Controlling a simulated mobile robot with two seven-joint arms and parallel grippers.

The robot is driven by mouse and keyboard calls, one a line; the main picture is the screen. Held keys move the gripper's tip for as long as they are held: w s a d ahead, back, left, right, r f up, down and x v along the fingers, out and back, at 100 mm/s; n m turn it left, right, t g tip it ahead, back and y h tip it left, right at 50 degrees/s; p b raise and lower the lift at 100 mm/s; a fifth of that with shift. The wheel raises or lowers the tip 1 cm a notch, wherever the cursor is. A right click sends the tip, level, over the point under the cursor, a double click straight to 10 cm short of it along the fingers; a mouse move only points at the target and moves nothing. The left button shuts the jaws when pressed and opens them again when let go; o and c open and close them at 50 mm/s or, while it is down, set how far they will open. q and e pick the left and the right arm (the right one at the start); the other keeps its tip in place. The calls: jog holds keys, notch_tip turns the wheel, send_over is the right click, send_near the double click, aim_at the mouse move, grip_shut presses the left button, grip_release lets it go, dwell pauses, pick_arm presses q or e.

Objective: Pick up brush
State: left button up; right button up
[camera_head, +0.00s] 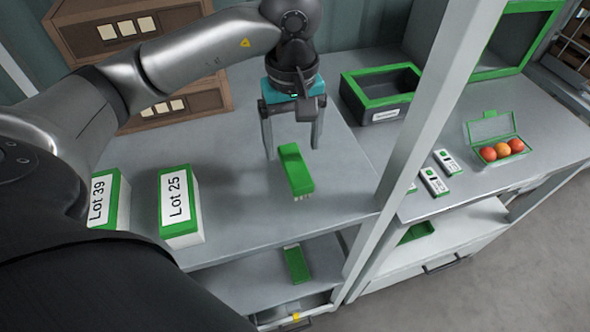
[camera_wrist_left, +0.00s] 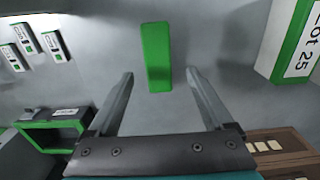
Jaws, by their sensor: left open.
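The brush is a green block (camera_head: 296,169) with pale bristles showing at its near lower end, on the grey table in the head view. In the left wrist view the green brush (camera_wrist_left: 156,56) lies ahead of the fingertips, roughly between their lines. My left gripper (camera_head: 294,152) is open above the table, its two fingers pointing down near the brush's far end. In the left wrist view the fingers of the left gripper (camera_wrist_left: 160,74) are wide apart with nothing between them. I cannot tell the exact height gap. My right gripper is not in view.
Two white-and-green boxes, Lot 39 (camera_head: 107,199) and Lot 25 (camera_head: 180,204), stand left of the brush. A green-rimmed bin (camera_head: 358,91) stands behind right. A metal post (camera_head: 424,110) rises at the right. A green item (camera_head: 296,264) lies on the lower shelf.

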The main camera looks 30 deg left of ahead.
aim_at(295, 164)
pick_arm(q)
jog(key=shift+d+f, duration=0.2)
jog(key=shift+f, duration=2.95)
grip_shut()
